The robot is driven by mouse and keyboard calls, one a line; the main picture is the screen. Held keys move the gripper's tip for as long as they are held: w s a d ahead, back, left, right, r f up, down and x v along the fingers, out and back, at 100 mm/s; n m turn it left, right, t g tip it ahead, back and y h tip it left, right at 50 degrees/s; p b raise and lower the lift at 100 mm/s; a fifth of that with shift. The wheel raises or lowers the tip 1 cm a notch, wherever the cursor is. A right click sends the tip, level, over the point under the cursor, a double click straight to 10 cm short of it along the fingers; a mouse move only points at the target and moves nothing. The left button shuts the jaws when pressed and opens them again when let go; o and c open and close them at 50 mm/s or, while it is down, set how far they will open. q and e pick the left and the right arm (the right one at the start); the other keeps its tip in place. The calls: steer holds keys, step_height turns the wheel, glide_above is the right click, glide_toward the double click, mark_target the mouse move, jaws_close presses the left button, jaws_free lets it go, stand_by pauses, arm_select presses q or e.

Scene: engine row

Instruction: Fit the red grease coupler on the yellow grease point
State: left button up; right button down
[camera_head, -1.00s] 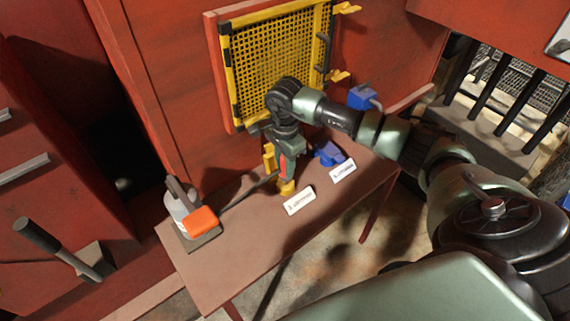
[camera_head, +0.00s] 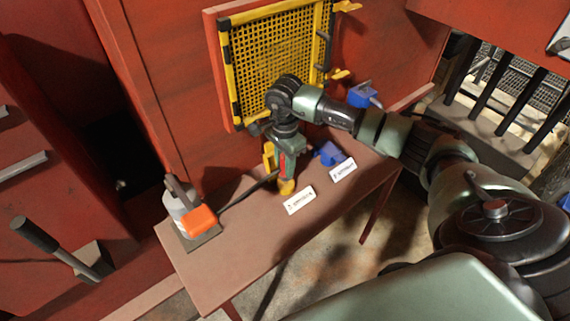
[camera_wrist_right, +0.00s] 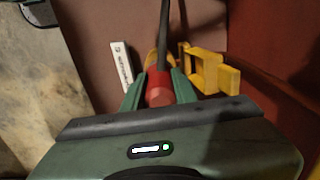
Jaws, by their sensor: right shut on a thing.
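My right gripper (camera_head: 285,165) points down over the bench and is shut on the red grease coupler (camera_head: 282,168). In the right wrist view the red coupler (camera_wrist_right: 159,88) sits between the two green fingers (camera_wrist_right: 158,90), with a dark hose running away from it. The yellow grease point (camera_head: 286,187) stands on the bench right under the coupler; a little of its yellow also shows beside the coupler in the wrist view (camera_wrist_right: 150,60). Coupler and point look in line and close; I cannot tell whether it is seated. My left gripper is out of view.
A grease pump with an orange part (camera_head: 199,220) stands at the bench's left, its hose leading to the coupler. A yellow bracket (camera_wrist_right: 208,70) is beside the gripper. A blue fitting (camera_head: 329,154) and white labels (camera_head: 299,200) are to the right. A yellow mesh guard (camera_head: 275,50) stands behind.

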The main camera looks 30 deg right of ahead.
stand_by(0.8)
steer(key=shift+f+b, duration=1.55)
steer(key=shift+b, duration=0.2)
steer(key=c, duration=1)
jaws_free()
steer(key=shift+r, duration=0.1)
steer(key=shift+c, duration=0.2)
step_height(320, 180, up, 8)
steer(key=shift+f+b, duration=0.1)
steer(key=shift+b, duration=0.7)
